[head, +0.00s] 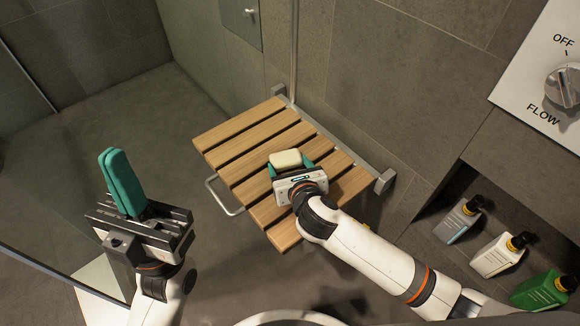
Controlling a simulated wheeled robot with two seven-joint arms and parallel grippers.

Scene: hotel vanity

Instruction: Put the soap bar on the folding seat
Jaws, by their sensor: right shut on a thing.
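The soap bar (286,159) is a small cream block. My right gripper (289,166) is shut on it, with teal fingers on either side. Both are over the wooden slatted folding seat (240,147), which is folded down from the wall. I cannot tell whether the soap touches the slats. My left gripper (122,182) is at the left, away from the seat, pointing up and empty. Its teal fingers lie close together and look shut.
Several bottles, including a grey-white one (457,222), a white one (497,256) and a green one (545,291), stand in a wall niche at the right. A flow control knob (564,85) is above. The seat's left slats are bare.

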